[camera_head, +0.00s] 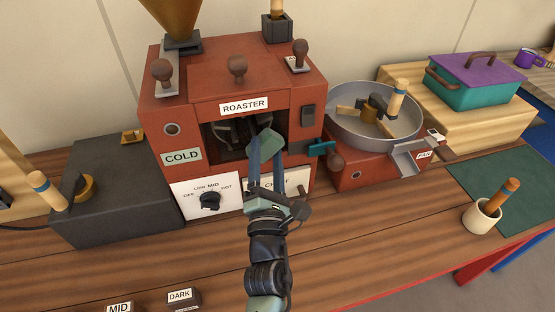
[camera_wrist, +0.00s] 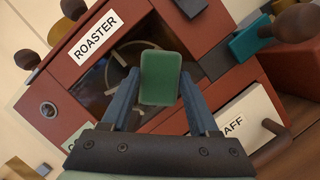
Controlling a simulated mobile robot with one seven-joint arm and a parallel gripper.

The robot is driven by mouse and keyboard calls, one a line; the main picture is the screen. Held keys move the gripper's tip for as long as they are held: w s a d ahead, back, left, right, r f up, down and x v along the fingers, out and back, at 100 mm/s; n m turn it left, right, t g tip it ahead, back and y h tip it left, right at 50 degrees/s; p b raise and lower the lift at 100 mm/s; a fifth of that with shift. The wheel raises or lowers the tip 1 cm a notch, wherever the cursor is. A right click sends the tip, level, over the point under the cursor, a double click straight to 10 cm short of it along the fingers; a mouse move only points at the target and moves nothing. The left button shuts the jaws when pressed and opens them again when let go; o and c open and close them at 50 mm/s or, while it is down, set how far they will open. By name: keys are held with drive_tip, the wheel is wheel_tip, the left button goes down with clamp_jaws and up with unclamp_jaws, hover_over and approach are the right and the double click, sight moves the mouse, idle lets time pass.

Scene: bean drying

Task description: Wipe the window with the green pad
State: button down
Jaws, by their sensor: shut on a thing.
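The green pad (camera_head: 264,142) is held between the fingertips of my gripper (camera_head: 266,156), in front of the roaster's dark window (camera_head: 222,136). In the wrist view the pad (camera_wrist: 160,78) stands up between the two blue fingers and covers the window's right part. The window's left part (camera_wrist: 105,78) shows there, with pale curved shapes that could be marks or parts inside. I cannot tell whether the pad touches the glass. The red roaster (camera_head: 190,95) carries the ROASTER label above the window.
A teal handle (camera_head: 321,148) sticks out right of the window. The CHAFF drawer (camera_head: 300,182) and dial panel (camera_head: 210,197) lie below. A round cooling pan (camera_head: 345,128) stands to the right, a dark box (camera_head: 115,190) to the left. A cup (camera_head: 481,217) stands on the right of the bench.

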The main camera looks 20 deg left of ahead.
drive_tip(key=shift+s+a+r+b, duration=0.1)
drive_tip(key=shift+s+a+b, duration=0.35)
drive_tip(key=shift+a, duration=0.4)
drive_tip(key=shift+s, duration=0.1)
drive_tip(key=shift+s+d+p, duration=0.85)
drive_tip(key=shift+s+d, duration=0.05)
drive_tip(key=shift+s, duration=0.25)
drive_tip(key=shift+s+d+p, duration=0.8)
drive_tip(key=shift+s+d, duration=0.1)
drive_tip(key=shift+s, duration=0.25)
drive_tip(key=shift+s+d+p, duration=0.2)
drive_tip(key=shift+s+d, duration=0.25)
drive_tip(key=shift+s, duration=0.2)
drive_tip(key=shift+s+d+p, duration=0.15)
drive_tip(key=shift+s+d, duration=0.3)
drive_tip(key=shift+s, duration=0.15)
